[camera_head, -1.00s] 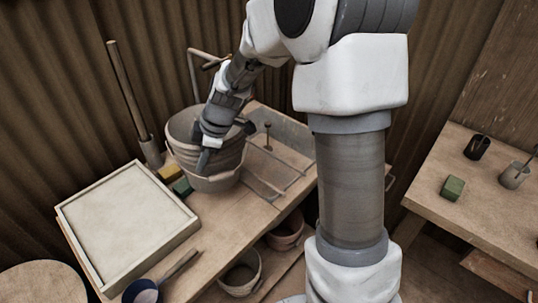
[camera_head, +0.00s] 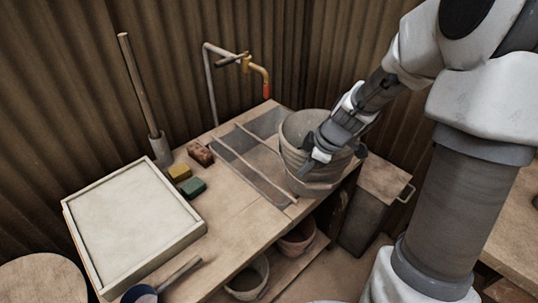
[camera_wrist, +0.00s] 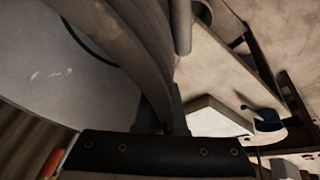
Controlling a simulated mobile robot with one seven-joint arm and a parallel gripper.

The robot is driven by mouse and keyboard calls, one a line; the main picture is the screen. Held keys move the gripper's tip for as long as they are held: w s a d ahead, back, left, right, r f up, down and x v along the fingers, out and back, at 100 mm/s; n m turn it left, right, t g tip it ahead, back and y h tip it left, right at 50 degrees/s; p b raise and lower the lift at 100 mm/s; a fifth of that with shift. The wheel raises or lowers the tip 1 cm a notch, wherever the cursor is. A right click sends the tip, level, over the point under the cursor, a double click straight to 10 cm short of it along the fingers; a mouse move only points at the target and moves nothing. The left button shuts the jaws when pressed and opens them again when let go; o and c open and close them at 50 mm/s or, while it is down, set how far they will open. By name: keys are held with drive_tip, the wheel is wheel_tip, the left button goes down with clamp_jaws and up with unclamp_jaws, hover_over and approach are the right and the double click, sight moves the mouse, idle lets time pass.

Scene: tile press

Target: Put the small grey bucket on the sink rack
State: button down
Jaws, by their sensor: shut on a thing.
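The grey bucket (camera_head: 293,165) is upright in my gripper (camera_head: 317,158), which is shut on its wall at the right side. It is at the right end of the sink (camera_head: 266,122), over or against the ends of the rack bars. I cannot tell whether it touches them. The sink rack (camera_head: 240,157) is a pair of wooden bars across the sink; its right part is hidden behind the bucket. In the wrist view the bucket (camera_wrist: 75,85) fills the upper left, its rim running down to the jaws.
A yellow block (camera_head: 179,173), a green block (camera_head: 192,187) and a brown brick (camera_head: 200,153) lie left of the sink. A faucet (camera_head: 262,75) stands behind it. A large pale tray (camera_head: 135,220) is at left. Pots (camera_head: 297,240) sit below. A box (camera_head: 368,205) stands at right.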

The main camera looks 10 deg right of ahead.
drive_tip(key=w+a+f+p, duration=0.2)
drive_tip(key=w+a+f, duration=0.1)
drive_tip(key=w+a, duration=0.8)
drive_tip(key=shift+w+f+p, duration=0.2)
drive_tip(key=shift+w+p, duration=0.1)
drive_tip(key=shift+w, duration=1.2)
drive_tip(key=shift+f, duration=0.1)
drive_tip(key=c, duration=1)
unclamp_jaws()
drive_tip(key=shift+s+f, duration=0.1)
